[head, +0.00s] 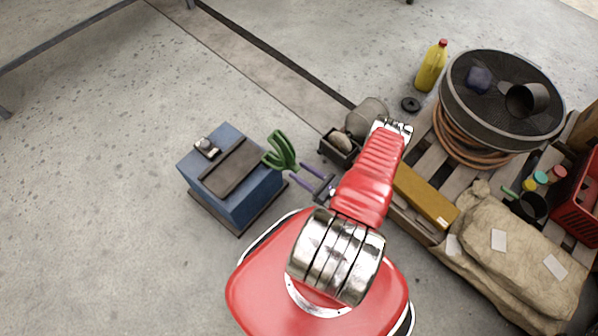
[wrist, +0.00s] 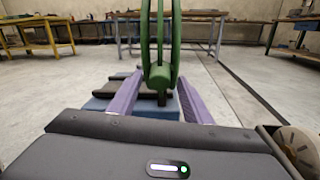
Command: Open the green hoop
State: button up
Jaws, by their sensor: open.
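The green hoop (head: 281,150) stands upright at the right side of a blue box (head: 245,195) in the head view. In the wrist view the hoop (wrist: 160,38) rises straight ahead, seen nearly edge-on, with a thick green barrel at its lower end. My gripper (head: 298,182) has two purple fingers, spread apart, pointing at the hoop. In the wrist view my gripper (wrist: 160,82) is open, with one finger on each side of the barrel. I see no finger pressed on it. The hoop's foot is partly hidden.
A dark slab (head: 230,167) and a small metal fitting (head: 206,147) lie on the box. The floor at left is clear.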

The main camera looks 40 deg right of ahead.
jog(key=shift+w+a, duration=0.1)
jog(key=shift+w, duration=0.4)
jog(key=shift+c, duration=0.4)
grip_shut()
